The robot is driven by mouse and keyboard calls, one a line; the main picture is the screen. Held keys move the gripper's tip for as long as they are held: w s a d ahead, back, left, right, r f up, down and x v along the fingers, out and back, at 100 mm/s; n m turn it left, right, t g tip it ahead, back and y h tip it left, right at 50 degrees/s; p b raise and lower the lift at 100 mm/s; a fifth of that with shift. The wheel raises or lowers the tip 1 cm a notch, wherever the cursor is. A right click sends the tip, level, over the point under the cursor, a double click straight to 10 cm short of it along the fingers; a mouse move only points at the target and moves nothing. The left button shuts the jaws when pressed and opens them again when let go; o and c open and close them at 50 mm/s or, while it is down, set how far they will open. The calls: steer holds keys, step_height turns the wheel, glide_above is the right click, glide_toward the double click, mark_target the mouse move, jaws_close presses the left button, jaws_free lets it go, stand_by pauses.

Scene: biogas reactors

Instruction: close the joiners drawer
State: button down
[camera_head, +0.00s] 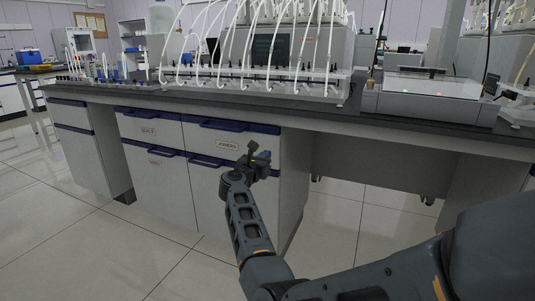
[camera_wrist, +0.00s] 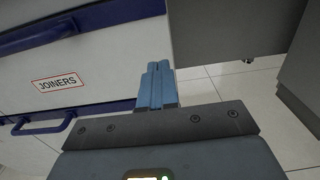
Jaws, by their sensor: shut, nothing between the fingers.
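The joiners drawer (camera_head: 210,138) is a white front with a blue top edge and handle, in the upper right of the bench cabinet. Its red-framed JOINERS label shows in the head view, and the drawer also shows at the left of the wrist view (camera_wrist: 105,62). It looks nearly in line with the drawer to its left; I cannot make out a clear gap. My gripper (camera_head: 259,156) is shut and empty, in front of the drawer's lower right part in the head view. In the wrist view its blue fingers (camera_wrist: 160,68) lie together near the drawer's right edge; contact cannot be told.
Below is a cabinet door with a blue handle (camera_head: 212,162). Another labelled drawer (camera_head: 150,129) is at the left. The dark worktop (camera_head: 330,110) carries a rack with white tubes. Right of the cabinet is open knee space, and the tiled floor (camera_head: 110,245) in front is clear.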

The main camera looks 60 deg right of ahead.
steer(key=a+p, duration=0.1)
steer(key=a, duration=0.7)
steer(key=shift+a, duration=0.2)
steer(key=shift+s, duration=0.1)
steer(key=s+a+f+m+t+y, duration=0.1)
steer(key=s+a+m+t+y, duration=0.5)
steer(key=s+a, duration=0.65)
steer(key=s+a+f+m+t+y, duration=0.1)
steer(key=s+a+m+t+y, duration=0.4)
steer(key=s+a+m, duration=0.75)
steer(key=s+a+m+t+y, duration=0.2)
steer(key=s+a+t+y, duration=0.55)
steer(key=a, duration=1.05)
steer(key=s+a+r+n+g+p, duration=0.1)
steer(key=s+r+g+p, duration=0.1)
steer(key=r+p, duration=0.8)
steer(key=s+a+r+n+g+p, duration=0.1)
steer(key=r+g+p, duration=0.1)
steer(key=r+p, duration=0.9)
steer(key=shift+s+a+r, duration=0.15)
steer(key=shift+s+r, duration=0.25)
steer(key=shift+r, duration=0.1)
steer(key=shift+h, duration=0.25)
